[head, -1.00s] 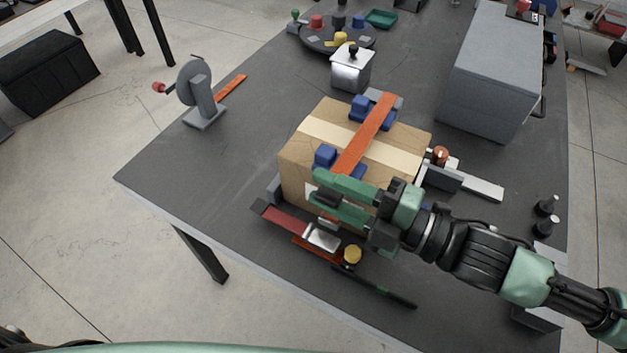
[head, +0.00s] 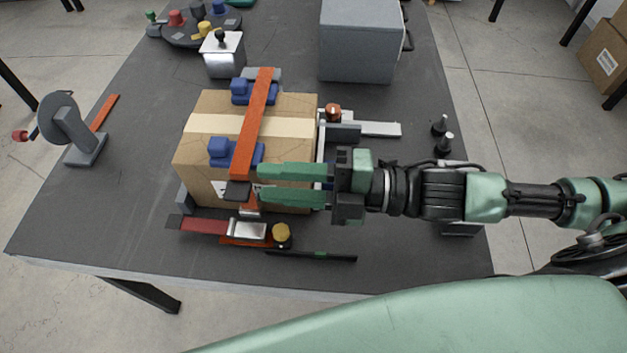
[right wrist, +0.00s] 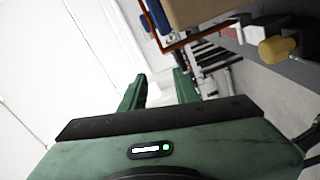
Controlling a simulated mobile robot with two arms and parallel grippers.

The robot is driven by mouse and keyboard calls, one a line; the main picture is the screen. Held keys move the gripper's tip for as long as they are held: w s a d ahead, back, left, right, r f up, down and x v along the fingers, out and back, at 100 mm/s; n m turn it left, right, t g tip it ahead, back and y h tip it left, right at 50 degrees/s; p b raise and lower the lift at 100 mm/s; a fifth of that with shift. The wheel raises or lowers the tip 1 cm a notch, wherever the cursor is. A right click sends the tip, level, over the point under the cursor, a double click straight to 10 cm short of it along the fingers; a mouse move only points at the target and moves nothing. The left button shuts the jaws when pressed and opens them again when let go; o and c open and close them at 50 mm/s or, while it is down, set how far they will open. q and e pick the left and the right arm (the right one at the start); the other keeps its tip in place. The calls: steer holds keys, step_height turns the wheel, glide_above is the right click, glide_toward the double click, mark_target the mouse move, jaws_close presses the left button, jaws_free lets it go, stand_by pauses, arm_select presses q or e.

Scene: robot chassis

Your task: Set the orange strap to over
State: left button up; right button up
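The orange strap (head: 257,120) lies across the top of a cardboard box (head: 210,100), passing between blue guides (head: 219,150). Its near end, with a dark tip (head: 237,192), is at the box's front edge. In the right wrist view an orange strip (right wrist: 192,39) shows beside the box (right wrist: 205,10). My right gripper (head: 262,183) is in front of the box, just right of the strap's dark tip. Its fingers are apart, with nothing seen between them in the right wrist view (right wrist: 160,90). My left gripper is out of view.
A red-handled buckle (head: 245,229), a yellow knob (head: 281,233) and a black bar (head: 312,257) lie in front of the box. A grey reel stand (head: 72,130) is at left. A metal canister (head: 224,55) and a grey block (head: 357,40) stand behind.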

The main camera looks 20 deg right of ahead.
steer(key=p+v, duration=0.2)
steer(key=v, duration=0.5)
stand_by(0.6)
steer(key=shift+s+p, duration=0.1)
steer(key=shift+p, duration=0.4)
